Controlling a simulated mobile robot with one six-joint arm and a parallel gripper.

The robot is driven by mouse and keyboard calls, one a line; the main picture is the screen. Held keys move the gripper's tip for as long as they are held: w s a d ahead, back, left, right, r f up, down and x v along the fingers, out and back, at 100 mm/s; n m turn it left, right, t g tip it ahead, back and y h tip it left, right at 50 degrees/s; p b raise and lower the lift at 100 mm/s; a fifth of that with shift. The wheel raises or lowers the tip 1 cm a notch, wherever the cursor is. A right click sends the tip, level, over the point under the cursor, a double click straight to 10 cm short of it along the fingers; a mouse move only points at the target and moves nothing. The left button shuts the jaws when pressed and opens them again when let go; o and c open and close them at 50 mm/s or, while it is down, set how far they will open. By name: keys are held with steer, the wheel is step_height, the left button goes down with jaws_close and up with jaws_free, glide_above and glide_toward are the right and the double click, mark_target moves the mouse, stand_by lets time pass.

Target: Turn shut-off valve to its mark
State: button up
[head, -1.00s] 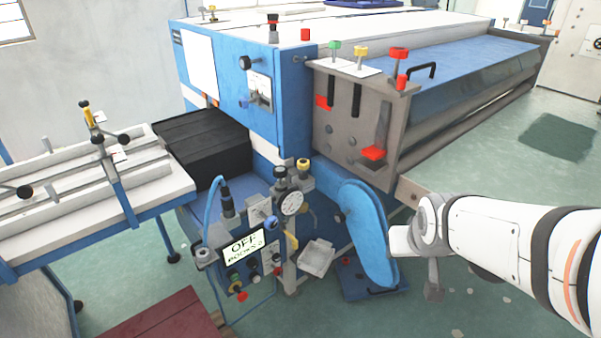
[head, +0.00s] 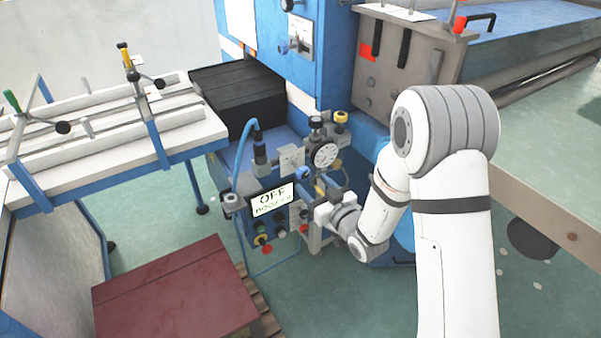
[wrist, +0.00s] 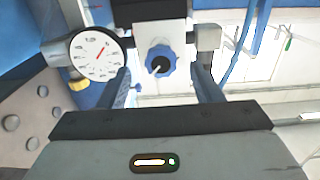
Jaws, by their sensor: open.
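A blue round knob (wrist: 160,62) with a white pointer and dark centre sits on a white plate (wrist: 150,35) in the wrist view. I take it for the shut-off valve; no label can be read. It also shows in the head view (head: 303,173), left of and below the round gauge. My gripper (wrist: 159,74) is open and empty, with a finger on each side of the knob in the picture. I cannot tell how close the fingers are in depth. In the head view my gripper (head: 321,207) is just below the knob. The valve's mark cannot be made out.
A round gauge (wrist: 96,54) with a red needle is close to the left finger; it also shows in the head view (head: 325,155). A sign reading OFF (head: 272,199) stands left of my gripper.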

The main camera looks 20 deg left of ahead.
mark_target(305, 177)
steer(key=p+x, duration=0.1)
steer(key=x, duration=0.6)
steer(key=shift+w+a, duration=0.2)
steer(key=shift+a, duration=0.05)
steer(key=shift+c, duration=0.3)
steer(key=c, duration=0.9)
